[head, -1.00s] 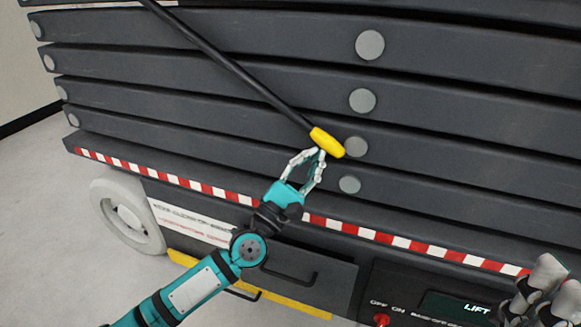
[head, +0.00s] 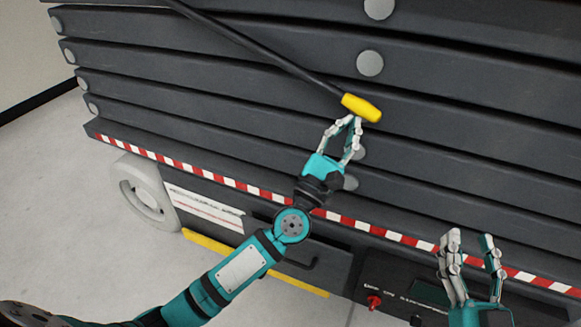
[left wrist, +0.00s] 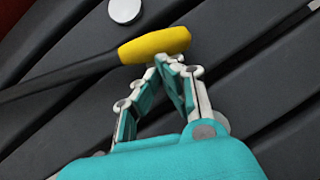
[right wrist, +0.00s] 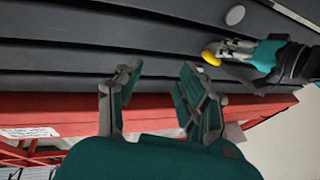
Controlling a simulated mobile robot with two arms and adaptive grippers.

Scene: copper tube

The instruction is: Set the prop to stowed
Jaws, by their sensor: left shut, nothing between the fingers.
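The prop is a dark rod (head: 270,54) with a yellow end (head: 361,107), slanting down to the right across the dark stacked beams. My left gripper (head: 352,121) is shut, with nothing between its fingers. Its fingertips are just below the yellow end, touching or nearly touching it. In the left wrist view the yellow end (left wrist: 155,45) lies right beyond the fingertips (left wrist: 165,60). My right gripper (head: 468,238) is open and empty at the lower right, in front of the machine. The right wrist view shows part of the yellow end (right wrist: 210,53) beside my left gripper.
Round grey discs (head: 370,63) sit on the beams near the prop. A red-and-white striped edge (head: 400,238) runs below the beams. A control panel with a red knob (head: 374,302) is at the lower right, near my right gripper. A wheel (head: 143,190) stands at left.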

